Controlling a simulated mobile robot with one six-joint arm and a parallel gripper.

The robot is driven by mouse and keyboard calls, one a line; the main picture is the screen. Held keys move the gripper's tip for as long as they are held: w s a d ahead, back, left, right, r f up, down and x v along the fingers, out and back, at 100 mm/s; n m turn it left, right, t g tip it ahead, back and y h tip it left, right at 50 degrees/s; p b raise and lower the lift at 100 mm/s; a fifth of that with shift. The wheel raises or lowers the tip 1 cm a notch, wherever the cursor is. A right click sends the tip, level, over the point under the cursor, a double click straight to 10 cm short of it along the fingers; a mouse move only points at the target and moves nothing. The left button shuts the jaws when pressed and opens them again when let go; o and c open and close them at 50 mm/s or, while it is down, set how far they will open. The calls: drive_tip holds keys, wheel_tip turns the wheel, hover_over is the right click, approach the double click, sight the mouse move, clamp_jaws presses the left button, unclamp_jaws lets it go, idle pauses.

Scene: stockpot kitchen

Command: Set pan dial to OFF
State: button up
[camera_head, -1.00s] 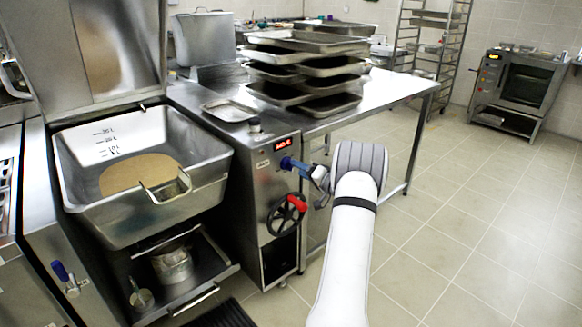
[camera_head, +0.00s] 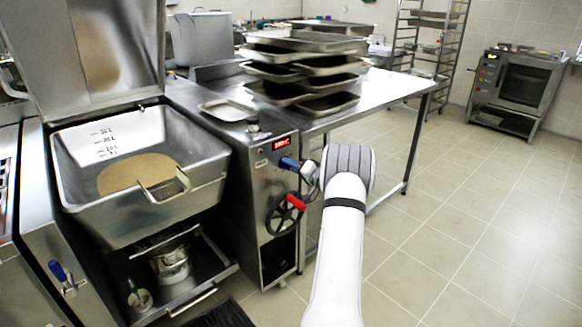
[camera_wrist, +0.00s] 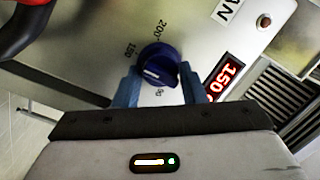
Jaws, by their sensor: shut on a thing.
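The pan dial (camera_wrist: 158,66) is a dark blue round knob with a white pointer line, on the steel front panel. Numbers such as 200 and 150 are printed around it, partly hidden. My gripper (camera_wrist: 160,88) has its two blue fingers on either side of the knob, shut on it. A red lit display (camera_wrist: 226,76) beside the dial reads about 150. The same display (camera_head: 281,144) shows above the dial in the head view.
A black handwheel with a red handle (camera_head: 296,202) sits just below the dial. The open tilting pan (camera_head: 140,165) stands left of the panel. A steel table with stacked trays (camera_head: 305,68) is behind. Open tiled floor (camera_head: 460,220) lies to the right.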

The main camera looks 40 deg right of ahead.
drive_tip(key=shift+c, duration=1.2)
